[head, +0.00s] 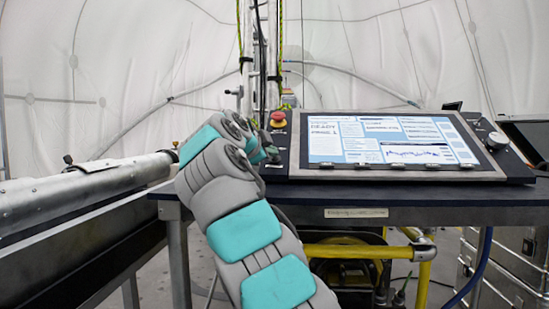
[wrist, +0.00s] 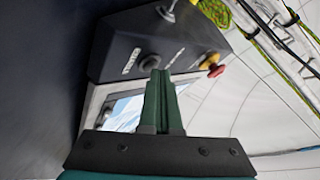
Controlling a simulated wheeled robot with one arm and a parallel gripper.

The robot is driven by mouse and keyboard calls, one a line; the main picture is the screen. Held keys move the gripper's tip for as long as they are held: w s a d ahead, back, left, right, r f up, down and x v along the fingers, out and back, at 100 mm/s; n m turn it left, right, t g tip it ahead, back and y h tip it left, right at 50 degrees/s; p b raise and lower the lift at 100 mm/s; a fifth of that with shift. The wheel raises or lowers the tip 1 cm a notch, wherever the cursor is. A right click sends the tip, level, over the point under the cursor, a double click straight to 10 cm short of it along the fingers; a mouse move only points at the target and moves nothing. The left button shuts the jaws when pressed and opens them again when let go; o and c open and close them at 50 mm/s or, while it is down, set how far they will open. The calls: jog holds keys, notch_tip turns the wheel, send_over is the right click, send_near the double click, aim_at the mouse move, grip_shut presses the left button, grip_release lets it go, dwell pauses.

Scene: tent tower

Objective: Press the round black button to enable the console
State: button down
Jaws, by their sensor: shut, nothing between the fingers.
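The console (head: 295,160) stands on a dark table, with a lit screen (head: 390,138) showing text panels and a graph. Its left side panel carries a red emergency stop on a yellow base (head: 278,119). The wrist view shows the round black button (wrist: 150,62) on the dark panel, beside a small white label. My gripper (wrist: 160,72) is shut and empty, its green fingers pointing at the panel. The fingertips appear just below the button and partly overlap its lower edge. I cannot tell whether they touch it. In the head view my arm partly hides this area.
The red emergency stop (wrist: 215,70) is right of my fingers in the wrist view. A metal lever (wrist: 166,12) lies beyond the button. A silver knob (head: 497,141) is at the console's right. A metal tube (head: 85,190) lies left of the table.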

jog(key=shift+r, duration=0.1)
jog(key=shift+s+r+p, duration=0.3)
jog(key=shift+s+r, duration=0.15)
jog(key=shift+r, duration=0.1)
dwell(0.3)
jog(key=s+r+p, duration=0.1)
jog(key=r, duration=0.1)
jog(key=s+r+p, duration=0.1)
jog(key=r, duration=0.1)
jog(key=shift+s, duration=0.4)
jog(key=shift+s+a, duration=0.1)
dwell(0.4)
